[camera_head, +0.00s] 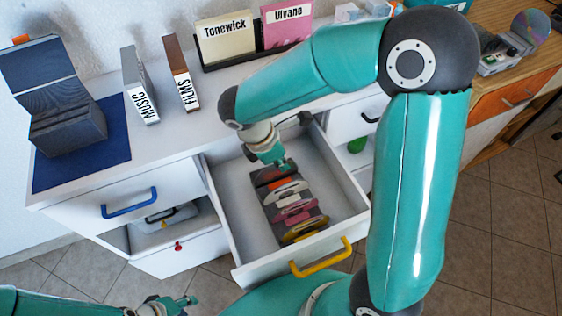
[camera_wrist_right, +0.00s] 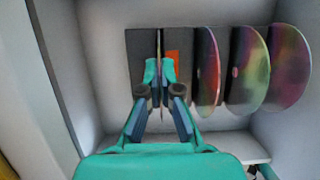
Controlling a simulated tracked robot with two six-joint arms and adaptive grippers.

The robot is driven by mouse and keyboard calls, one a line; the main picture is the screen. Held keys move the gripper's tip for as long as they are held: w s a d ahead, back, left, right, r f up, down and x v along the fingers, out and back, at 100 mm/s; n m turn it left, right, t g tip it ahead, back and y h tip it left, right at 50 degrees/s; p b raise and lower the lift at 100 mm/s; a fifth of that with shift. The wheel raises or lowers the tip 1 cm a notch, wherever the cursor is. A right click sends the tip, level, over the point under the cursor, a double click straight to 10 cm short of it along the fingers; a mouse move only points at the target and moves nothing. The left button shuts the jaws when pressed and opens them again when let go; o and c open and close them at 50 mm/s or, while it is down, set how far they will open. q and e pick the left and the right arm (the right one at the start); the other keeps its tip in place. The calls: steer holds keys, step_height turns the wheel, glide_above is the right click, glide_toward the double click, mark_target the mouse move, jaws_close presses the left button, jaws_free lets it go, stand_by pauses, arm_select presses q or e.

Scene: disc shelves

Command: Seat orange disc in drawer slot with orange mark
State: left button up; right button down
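The white drawer (camera_head: 225,213) with a yellow handle (camera_head: 322,259) stands open. In it is a dark slotted rack (camera_head: 285,230); an orange mark (camera_wrist_right: 172,58) shows on it in the right wrist view. My right gripper (camera_head: 280,163) reaches down into the drawer at the rack's far end. In the right wrist view its fingertips (camera_wrist_right: 160,72) are closed on a thin disc (camera_wrist_right: 160,42), seen edge-on beside the orange mark. Its colour, and whether its lower edge is in the slot, cannot be told. My left gripper (camera_head: 178,305) is low at the left, away from the drawer; its opening is unclear.
Several discs stand in the rack's other slots, near pink (camera_head: 297,211) and yellow (camera_head: 305,230) labels. MUSIC (camera_head: 140,87) and FILMS (camera_head: 182,75) holders stand on the cabinet top. A drawer with a blue handle (camera_head: 130,203) is at left.

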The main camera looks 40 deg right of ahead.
steer(key=shift+f, duration=0.2)
steer(key=c, duration=1.3)
jaws_free()
steer(key=shift+r, duration=0.1)
steer(key=shift+r, duration=0.1)
steer(key=shift+r, duration=0.15)
steer(key=p+v, duration=0.2)
steer(key=v, duration=0.9)
steer(key=shift+a+r, duration=0.25)
steer(key=shift+r, duration=0.1)
